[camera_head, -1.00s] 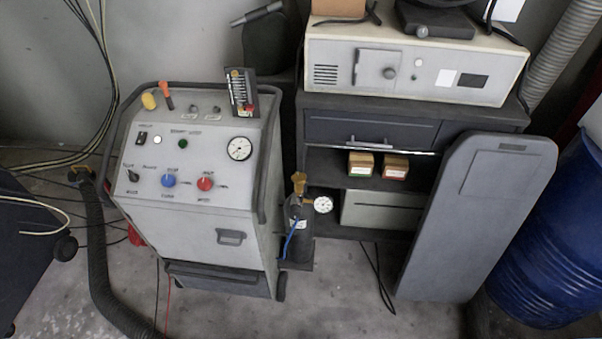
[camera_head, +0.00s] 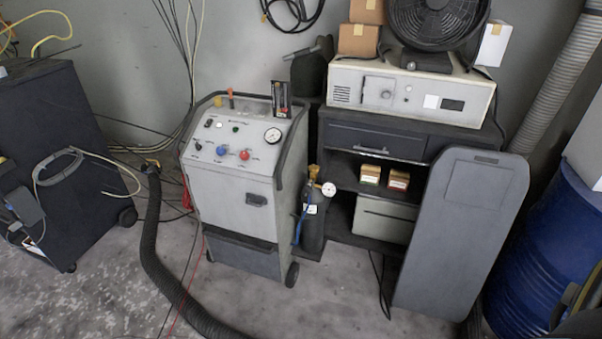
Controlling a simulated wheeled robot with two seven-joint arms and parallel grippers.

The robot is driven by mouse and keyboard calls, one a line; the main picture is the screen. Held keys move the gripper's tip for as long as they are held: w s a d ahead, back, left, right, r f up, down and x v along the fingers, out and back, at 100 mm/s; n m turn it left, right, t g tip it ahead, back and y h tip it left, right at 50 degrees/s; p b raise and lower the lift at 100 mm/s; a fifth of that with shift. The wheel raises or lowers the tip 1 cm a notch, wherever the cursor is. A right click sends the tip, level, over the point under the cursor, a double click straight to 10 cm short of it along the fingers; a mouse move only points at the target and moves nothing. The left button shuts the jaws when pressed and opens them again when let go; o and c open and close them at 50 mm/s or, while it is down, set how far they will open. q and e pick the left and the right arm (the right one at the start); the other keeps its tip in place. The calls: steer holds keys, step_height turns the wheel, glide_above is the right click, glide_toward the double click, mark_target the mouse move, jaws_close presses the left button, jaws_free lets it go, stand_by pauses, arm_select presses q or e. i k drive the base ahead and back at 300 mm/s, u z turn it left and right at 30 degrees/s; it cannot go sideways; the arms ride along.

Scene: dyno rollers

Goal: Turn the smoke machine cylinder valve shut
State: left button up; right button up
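The smoke machine (camera_head: 235,200) is a grey wheeled cabinet with a sloped panel of knobs and a round gauge, left of centre in the head view. A small dark gas cylinder (camera_head: 313,229) stands upright at its right side. A brass-yellow valve (camera_head: 314,172) tops the cylinder, with a white round gauge (camera_head: 328,189) beside it and a blue hose on its left. Whether the valve is open or shut cannot be told. Neither of my grippers shows in the view.
A dark shelf unit (camera_head: 375,139) with a beige device (camera_head: 405,94) stands right of the cylinder. A grey panel (camera_head: 462,235) leans before it, beside a blue drum (camera_head: 545,250). A black hose (camera_head: 154,225) and cables cross the floor at left. Some floor in front is clear.

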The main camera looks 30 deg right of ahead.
mark_target(314, 168)
steer(key=z, duration=0.7)
steer(key=i, duration=0.65)
steer(key=z, duration=0.8)
steer(key=i, duration=1.1)
steer(key=u, duration=0.45)
